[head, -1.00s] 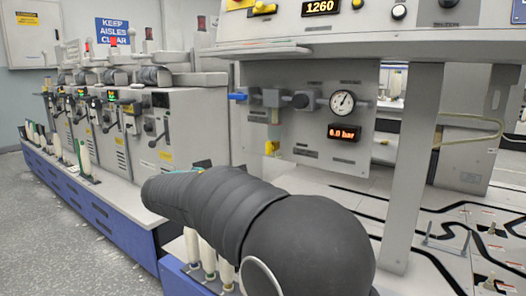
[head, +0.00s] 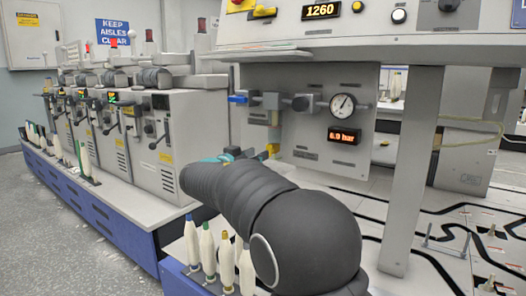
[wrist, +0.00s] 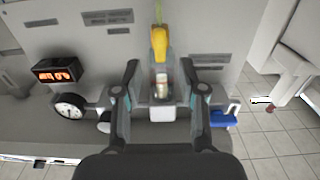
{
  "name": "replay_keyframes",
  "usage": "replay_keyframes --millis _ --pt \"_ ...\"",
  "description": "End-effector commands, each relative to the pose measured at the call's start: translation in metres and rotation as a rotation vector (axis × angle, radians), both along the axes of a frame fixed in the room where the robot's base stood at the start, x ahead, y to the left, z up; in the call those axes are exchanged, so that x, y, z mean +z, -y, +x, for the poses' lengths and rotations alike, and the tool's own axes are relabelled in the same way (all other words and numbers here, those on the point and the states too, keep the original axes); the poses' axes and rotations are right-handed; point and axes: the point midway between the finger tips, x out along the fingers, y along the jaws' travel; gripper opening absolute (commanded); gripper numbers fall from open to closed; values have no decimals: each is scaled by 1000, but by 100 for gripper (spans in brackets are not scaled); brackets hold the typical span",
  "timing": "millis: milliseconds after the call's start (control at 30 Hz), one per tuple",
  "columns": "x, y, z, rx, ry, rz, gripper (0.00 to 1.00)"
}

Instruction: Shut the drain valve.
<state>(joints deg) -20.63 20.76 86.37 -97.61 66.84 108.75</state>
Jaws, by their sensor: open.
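The drain valve has a yellow lever (head: 272,149), low on the grey panel under the filter bowl (head: 274,118). In the wrist view the yellow lever (wrist: 159,42) points up, roughly in line with the bowl (wrist: 161,86). My gripper (head: 245,154) is partly hidden behind my arm in the head view and sits just left of the lever. In the wrist view my gripper (wrist: 159,68) is open, one finger on each side of the bowl and the lever's lower end. Both fingers stand apart from the lever, with nothing between them held.
A blue-handled valve (head: 237,99) sits left on the same pipe, and shows right of my fingers in the wrist view (wrist: 226,114). A gauge (head: 343,104) and a lit bar display (head: 344,136) are to the right. Several bobbins (head: 207,250) stand below my arm.

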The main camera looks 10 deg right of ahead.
Motion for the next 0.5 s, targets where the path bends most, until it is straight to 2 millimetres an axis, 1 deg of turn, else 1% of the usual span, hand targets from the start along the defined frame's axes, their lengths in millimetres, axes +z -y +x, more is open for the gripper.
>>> replay_keyframes --millis 33,100,200,333,500 --pt "0 7 7 -2 -1 0 41" --pt "0 15 14 -2 -1 1 41" --pt "0 23 23 -1 -1 1 41" --pt "0 29 30 0 -1 -1 41" --pt "0 32 33 2 -1 -1 41"
